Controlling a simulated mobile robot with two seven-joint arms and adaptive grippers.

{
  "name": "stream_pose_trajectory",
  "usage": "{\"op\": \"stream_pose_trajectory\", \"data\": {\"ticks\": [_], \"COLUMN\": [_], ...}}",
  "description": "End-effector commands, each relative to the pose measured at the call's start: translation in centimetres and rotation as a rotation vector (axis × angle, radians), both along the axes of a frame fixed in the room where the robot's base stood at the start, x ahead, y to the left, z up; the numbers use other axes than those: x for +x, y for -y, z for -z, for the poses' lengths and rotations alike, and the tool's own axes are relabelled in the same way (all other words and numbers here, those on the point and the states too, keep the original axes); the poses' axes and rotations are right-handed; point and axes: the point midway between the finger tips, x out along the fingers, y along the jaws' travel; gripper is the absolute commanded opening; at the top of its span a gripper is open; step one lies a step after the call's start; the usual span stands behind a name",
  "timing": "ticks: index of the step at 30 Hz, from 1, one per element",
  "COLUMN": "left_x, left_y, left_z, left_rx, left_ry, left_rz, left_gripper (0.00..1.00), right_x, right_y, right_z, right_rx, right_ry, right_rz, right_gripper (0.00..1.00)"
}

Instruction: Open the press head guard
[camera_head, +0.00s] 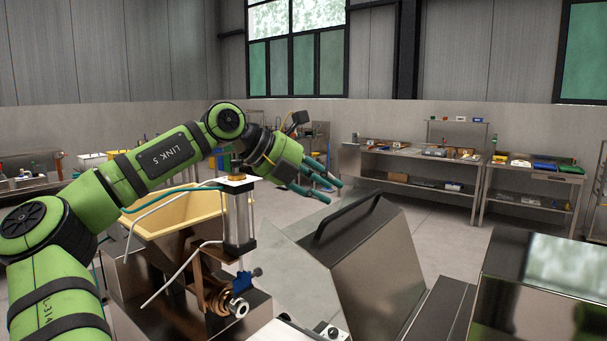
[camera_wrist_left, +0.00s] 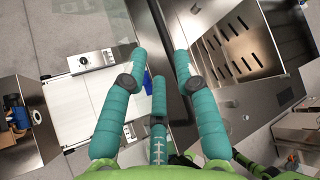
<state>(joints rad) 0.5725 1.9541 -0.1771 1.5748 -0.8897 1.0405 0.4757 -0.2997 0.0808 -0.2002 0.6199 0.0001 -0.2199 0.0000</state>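The press head guard (camera_head: 365,270) appears to be the slanted shiny metal hood right of centre in the head view, with a black bar handle (camera_head: 347,215) along its upper edge. It looks closed, though I cannot tell for sure. My left gripper (camera_head: 322,183) is above and just behind the handle as seen from the head, with its teal fingers spread and nothing held. In the left wrist view the fingers (camera_wrist_left: 160,80) are apart, and a dark bar, probably the handle, runs between them at the top. My right gripper is in neither view.
A pneumatic cylinder (camera_head: 238,222) stands just left of the hood, below my left forearm, with a yellow hopper (camera_head: 180,212) behind it. Another shiny metal housing (camera_head: 540,285) is at the right. Workbenches (camera_head: 410,153) stand along the far wall, with open floor before them.

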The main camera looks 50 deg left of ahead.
Motion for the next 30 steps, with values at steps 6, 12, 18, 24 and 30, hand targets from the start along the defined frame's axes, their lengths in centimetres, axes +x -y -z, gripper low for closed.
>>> {"op": "stream_pose_trajectory", "data": {"ticks": [6, 12, 18, 24, 30], "left_x": [-3.0, -4.0, -4.1, -4.1, -4.0], "left_y": [-0.9, -1.2, -1.2, -1.2, -1.2], "left_z": [-2.1, -2.7, -2.8, -2.8, -2.8], "left_rx": [0.001, 0.0, 0.0, 0.0, 0.0], "left_ry": [0.002, 0.001, 0.0, 0.0, 0.0], "left_rz": [-0.002, -0.001, 0.0, 0.0, 0.0], "left_gripper": [0.3, 0.3, 0.3, 0.3, 0.3], "right_x": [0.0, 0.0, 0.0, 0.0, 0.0], "right_y": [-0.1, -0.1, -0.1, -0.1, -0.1], "right_z": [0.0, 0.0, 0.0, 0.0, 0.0], "right_rx": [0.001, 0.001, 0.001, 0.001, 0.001], "right_ry": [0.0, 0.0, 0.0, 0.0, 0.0], "right_rz": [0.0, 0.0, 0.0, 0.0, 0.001], "right_gripper": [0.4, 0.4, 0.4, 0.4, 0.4]}}
